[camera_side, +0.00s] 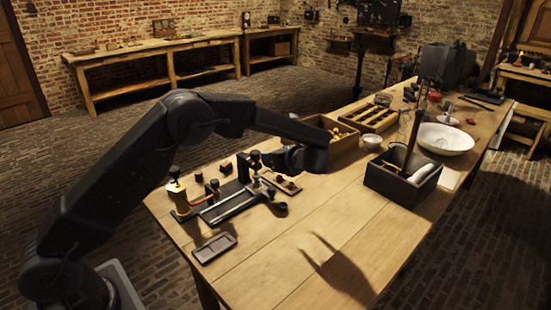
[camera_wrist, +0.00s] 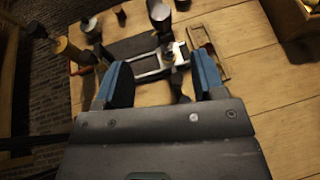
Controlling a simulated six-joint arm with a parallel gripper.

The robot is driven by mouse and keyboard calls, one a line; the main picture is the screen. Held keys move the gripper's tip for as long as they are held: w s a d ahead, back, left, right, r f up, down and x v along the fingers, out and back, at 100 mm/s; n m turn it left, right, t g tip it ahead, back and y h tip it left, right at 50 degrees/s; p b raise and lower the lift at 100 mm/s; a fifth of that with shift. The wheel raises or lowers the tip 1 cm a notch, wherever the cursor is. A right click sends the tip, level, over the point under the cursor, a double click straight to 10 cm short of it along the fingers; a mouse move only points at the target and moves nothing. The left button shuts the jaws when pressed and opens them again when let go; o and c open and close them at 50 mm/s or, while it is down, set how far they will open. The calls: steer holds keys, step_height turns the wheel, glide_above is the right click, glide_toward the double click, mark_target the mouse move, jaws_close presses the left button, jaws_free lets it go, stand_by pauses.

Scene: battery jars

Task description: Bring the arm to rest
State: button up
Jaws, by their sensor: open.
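My arm reaches from the lower left over the wooden workbench (camera_side: 300,250) in the side view. My gripper (camera_wrist: 161,62) is open and empty in the wrist view, its two blue-faced fingers apart. In the side view it hangs in the air above the bench, close behind the battery apparatus, and its fingers are hard to make out. The apparatus (camera_side: 228,203) is a dark base with a pale strip, brass posts and dark knobs. It also shows beyond and between the fingers in the wrist view (camera_wrist: 148,63). Whether the fingers clear it cannot be told exactly.
A dark flat tray (camera_side: 214,248) lies at the bench's near left edge. A dark box (camera_side: 402,185) with tools, a white bowl (camera_side: 445,139) and wooden trays (camera_side: 368,118) stand towards the back right. The front middle of the bench is bare, with a forked shadow on it.

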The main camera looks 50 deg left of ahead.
steer(key=s+d+r+n+h, duration=0.25)
steer(key=s+r+n, duration=0.3)
steer(key=s, duration=0.35)
steer(key=s+d+r+n+h, duration=0.1)
steer(key=s+r+n+h, duration=0.3)
steer(key=s+r, duration=0.3)
steer(key=s+d+n+t+h, duration=0.1)
steer(key=s+d+n+h, duration=0.2)
steer(key=s, duration=0.6)
steer(key=s+d+n+t+h, duration=0.2)
steer(key=s+d+n+h, duration=0.1)
steer(key=s+n, duration=0.4)
steer(key=s, duration=0.3)
steer(key=shift+d+h, duration=0.35)
